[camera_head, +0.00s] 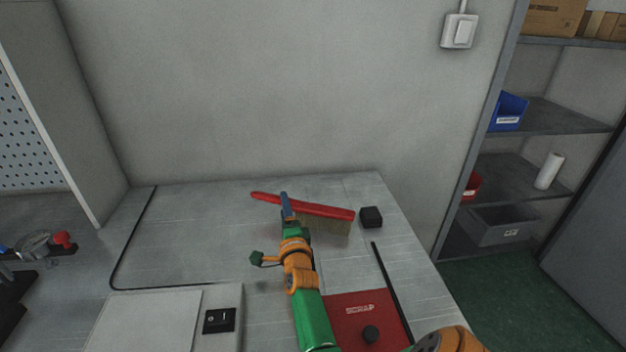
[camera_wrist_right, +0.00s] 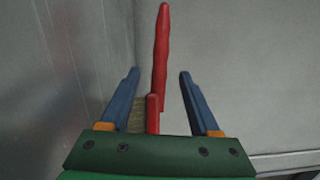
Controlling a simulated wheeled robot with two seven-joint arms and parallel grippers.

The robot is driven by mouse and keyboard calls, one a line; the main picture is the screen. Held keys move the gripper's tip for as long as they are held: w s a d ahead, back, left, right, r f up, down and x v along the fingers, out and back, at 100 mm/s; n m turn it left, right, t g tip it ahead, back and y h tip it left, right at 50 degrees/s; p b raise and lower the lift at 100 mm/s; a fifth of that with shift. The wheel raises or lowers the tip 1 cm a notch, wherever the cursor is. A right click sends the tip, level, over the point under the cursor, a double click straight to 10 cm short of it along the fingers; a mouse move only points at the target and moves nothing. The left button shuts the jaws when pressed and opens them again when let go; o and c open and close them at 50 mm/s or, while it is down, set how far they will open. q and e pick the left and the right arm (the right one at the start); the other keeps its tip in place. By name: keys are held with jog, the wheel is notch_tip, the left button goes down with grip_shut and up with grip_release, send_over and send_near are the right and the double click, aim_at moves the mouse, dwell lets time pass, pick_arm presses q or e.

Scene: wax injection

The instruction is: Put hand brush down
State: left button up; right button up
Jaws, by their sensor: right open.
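The hand brush (camera_head: 325,211) has a long red handle and pale bristles. It is at the back of the grey metal bench (camera_head: 190,240), bristles toward the bench, handle end pointing left. Whether the bristles rest on the bench I cannot tell for sure. My right gripper (camera_head: 285,198) is at the middle of the brush, its blue fingers partly overlapping it. In the right wrist view the gripper (camera_wrist_right: 160,90) is open, with the red brush (camera_wrist_right: 161,60) between its spread blue fingers and visible gaps on both sides. My left gripper is not in view.
A small black block (camera_head: 371,217) stands just right of the brush. The wall (camera_head: 270,90) is close behind.

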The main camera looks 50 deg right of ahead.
jog(key=shift+w+d+f+b, duration=0.35)
jog(key=shift+w+d+b, duration=0.15)
jog(key=shift+w, duration=0.25)
jog(key=shift+w+d+r, duration=0.2)
jog(key=shift+w, duration=0.1)
jog(key=shift+s+r, duration=0.1)
jog(key=shift+s, duration=0.05)
jog(key=c, duration=0.3)
grip_shut()
